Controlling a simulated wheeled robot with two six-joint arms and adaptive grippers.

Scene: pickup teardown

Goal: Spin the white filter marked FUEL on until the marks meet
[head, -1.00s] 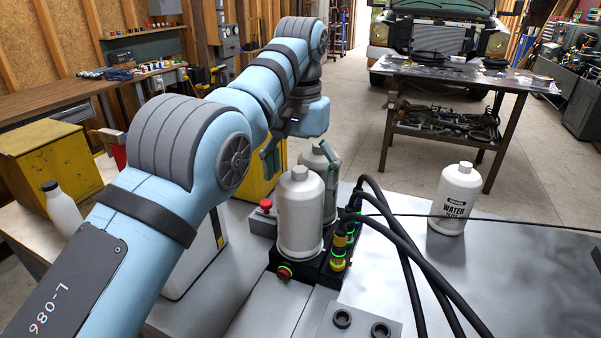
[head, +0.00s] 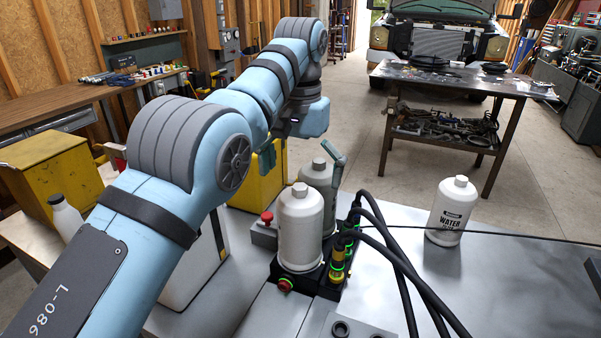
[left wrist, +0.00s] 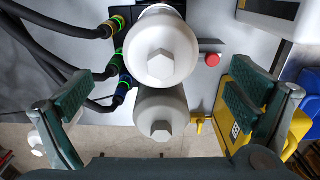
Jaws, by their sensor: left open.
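Two white filters with hex tops stand upright on a black block (head: 322,288). The front filter (head: 300,228) shows in the left wrist view (left wrist: 160,52), and the rear filter (head: 316,176) sits just behind it, also seen there (left wrist: 160,112). I can read no FUEL lettering or marks on either. My left gripper (head: 302,160) is open, its fingers on either side of the rear filter's top and apart from it. In the left wrist view the gripper (left wrist: 165,102) is empty, fingers wide of both filters. My right gripper is not in view.
Black hoses (head: 395,255) with connectors run close to the filters' right side. A red button (head: 267,217) is at left. A yellow box (head: 262,180) stands behind.

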